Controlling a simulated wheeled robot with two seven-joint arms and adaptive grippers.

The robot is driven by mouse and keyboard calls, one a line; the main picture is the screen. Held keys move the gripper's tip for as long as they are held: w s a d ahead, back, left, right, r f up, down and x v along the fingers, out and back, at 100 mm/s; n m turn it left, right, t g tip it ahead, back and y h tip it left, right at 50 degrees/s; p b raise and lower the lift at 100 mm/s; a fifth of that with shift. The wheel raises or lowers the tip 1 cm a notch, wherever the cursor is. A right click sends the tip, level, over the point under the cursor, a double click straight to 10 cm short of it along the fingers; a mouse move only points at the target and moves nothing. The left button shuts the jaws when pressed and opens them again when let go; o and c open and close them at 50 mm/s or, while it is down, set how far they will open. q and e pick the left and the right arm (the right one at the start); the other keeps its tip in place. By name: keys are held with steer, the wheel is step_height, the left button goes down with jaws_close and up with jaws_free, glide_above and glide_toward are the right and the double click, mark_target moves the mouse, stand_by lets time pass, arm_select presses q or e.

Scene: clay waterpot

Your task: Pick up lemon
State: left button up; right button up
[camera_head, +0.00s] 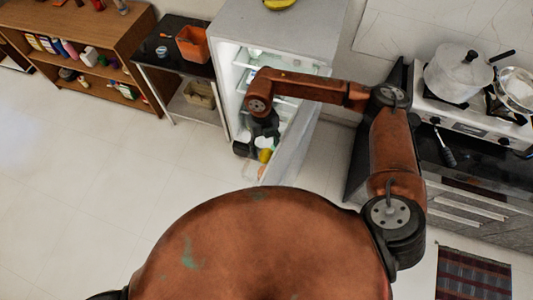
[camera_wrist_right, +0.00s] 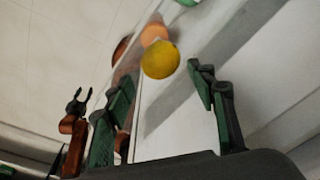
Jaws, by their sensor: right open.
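A yellow lemon (camera_head: 265,156) shows low in the open fridge doorway in the head view. It also shows as a round yellow fruit (camera_wrist_right: 160,60) in the right wrist view, between and just beyond the fingertips of my right gripper (camera_wrist_right: 160,74). The right gripper (camera_head: 254,146) is open and empty, reaching down into the fridge opening beside the lemon. I see no clear contact with the fruit. At the left of the wrist view a small copper link ends in dark prongs held apart, apparently my left gripper (camera_wrist_right: 78,102). It does not show in the head view.
The open fridge door (camera_head: 290,145) stands close at the right of the gripper. An orange fruit (camera_wrist_right: 154,35) lies behind the lemon. A dark table (camera_head: 172,50) with an orange bin (camera_head: 193,45) stands left of the fridge. A stove with a pot (camera_head: 458,72) is right. Left floor is clear.

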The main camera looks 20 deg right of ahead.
mark_target(266, 152)
step_height(266, 152, down, 4)
steer(key=shift+d+r+p, duration=0.15)
steer(key=shift+r+p, duration=0.1)
steer(key=shift+p, duration=0.65)
steer(key=shift+f, duration=0.65)
steer(key=shift+c, duration=0.4)
steer(key=c, duration=0.9)
